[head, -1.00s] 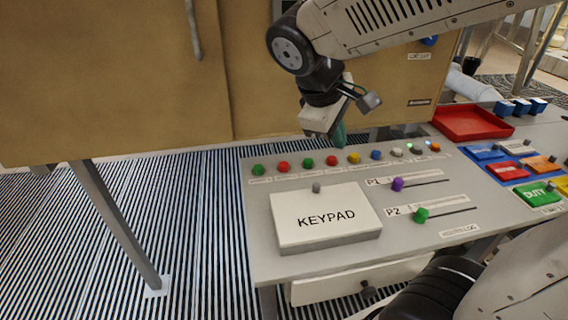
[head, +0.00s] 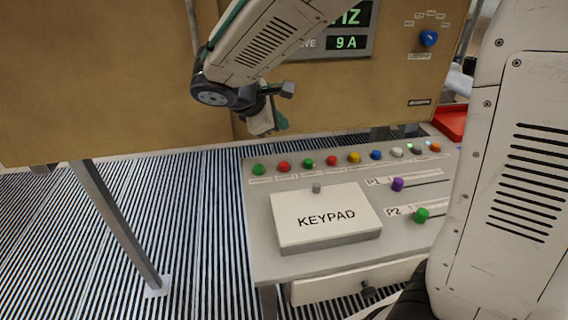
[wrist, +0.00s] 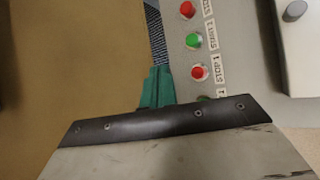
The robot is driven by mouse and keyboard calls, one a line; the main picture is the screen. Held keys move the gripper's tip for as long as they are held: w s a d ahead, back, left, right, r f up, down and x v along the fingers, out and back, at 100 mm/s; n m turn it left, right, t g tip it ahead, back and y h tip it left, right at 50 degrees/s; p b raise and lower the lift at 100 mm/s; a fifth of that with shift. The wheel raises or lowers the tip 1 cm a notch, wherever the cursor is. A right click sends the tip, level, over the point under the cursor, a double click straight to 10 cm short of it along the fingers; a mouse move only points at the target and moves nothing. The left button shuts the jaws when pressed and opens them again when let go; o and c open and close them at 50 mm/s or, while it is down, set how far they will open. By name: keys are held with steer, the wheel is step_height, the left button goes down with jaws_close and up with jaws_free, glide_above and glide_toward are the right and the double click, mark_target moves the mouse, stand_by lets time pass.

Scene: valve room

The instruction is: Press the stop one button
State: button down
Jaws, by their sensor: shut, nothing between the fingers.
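The stop one button is the red button (head: 283,166) second from the left in the row at the back of the grey console. It also shows in the wrist view as a red button (wrist: 199,72) beside a label that reads STOP 1. A green button (head: 258,169) is on its left and another green button (head: 308,162) on its right. My gripper (head: 279,122) is shut and empty. It hangs above and behind the button row, apart from the buttons. In the wrist view its teal fingers (wrist: 157,88) lie left of the red button.
The console (head: 258,225) carries a raised keypad box (head: 325,218), a purple slider knob (head: 398,184) and a green slider knob (head: 422,215). A tan cabinet (head: 330,95) with a display rises behind the row. A red tray (head: 452,122) is at the right.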

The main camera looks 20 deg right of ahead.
mark_target(280, 166)
steer(key=shift+f, duration=4.3)
steer(key=shift+f, duration=0.1)
steer(key=shift+f, duration=0.35)
steer(key=shift+f, duration=0.45)
steer(key=shift+r, duration=0.9)
steer(key=shift+r, duration=2.5)
